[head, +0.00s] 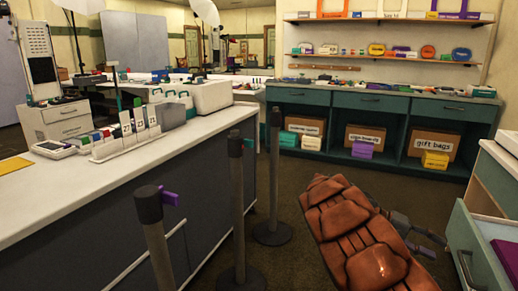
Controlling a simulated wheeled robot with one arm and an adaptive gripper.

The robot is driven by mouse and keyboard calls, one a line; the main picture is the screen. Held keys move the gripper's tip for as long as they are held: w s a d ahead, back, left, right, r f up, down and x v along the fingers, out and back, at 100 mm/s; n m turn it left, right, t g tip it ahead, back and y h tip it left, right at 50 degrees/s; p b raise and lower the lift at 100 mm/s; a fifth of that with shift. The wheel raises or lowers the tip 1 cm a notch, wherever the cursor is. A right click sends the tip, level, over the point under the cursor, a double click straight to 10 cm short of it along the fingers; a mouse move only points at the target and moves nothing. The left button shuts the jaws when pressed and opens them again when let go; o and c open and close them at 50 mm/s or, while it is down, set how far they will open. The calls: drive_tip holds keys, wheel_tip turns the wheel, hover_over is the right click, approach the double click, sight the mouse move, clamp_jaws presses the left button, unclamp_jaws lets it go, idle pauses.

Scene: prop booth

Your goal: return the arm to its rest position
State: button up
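My arm (365,240) shows at the lower right as a bulky copper-brown link reaching forward over the dark floor. My gripper (440,247) is the dark grey piece beyond it, partly hidden behind the arm. Its two fingers look apart, with nothing seen between them. It is to the left of an open drawer (478,250) in the cabinet at the right edge, and appears apart from it. A purple item (507,258) lies in the drawer.
A long white-topped counter (60,205) runs along the left. Dark posts (237,210) stand beside it, close to my arm's left. A teal shelf unit (385,105) with labelled boxes stands at the back. Some carpet (300,190) between is clear.

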drive_tip(key=s+a+r+t+y+p, duration=0.1)
drive_tip(key=s+a+r+y+p, duration=0.3)
drive_tip(key=s+r, duration=0.3)
drive_tip(key=s+a+r+t+y+p, duration=0.1)
drive_tip(key=s+a+r+p, duration=0.4)
drive_tip(key=s+r+p, duration=0.2)
drive_tip(key=s+a+r+n+t+y+p, duration=0.2)
drive_tip(key=s+a+r+n+y+p, duration=0.1)
drive_tip(key=s+a+p, duration=0.4)
drive_tip(key=s+a+r+n+t+y+p, duration=0.1)
drive_tip(key=s+a+r+n+y+p, duration=0.2)
drive_tip(key=a, duration=1.1)
drive_tip(key=s+r+y+p, duration=0.1)
drive_tip(key=s+p, duration=0.2)
drive_tip(key=s, duration=0.1)
drive_tip(key=shift+s+t+y+p, duration=0.15)
drive_tip(key=shift+t+y+p, duration=0.15)
drive_tip(key=shift+t+p, duration=0.1)
drive_tip(key=shift+d+r, duration=0.1)
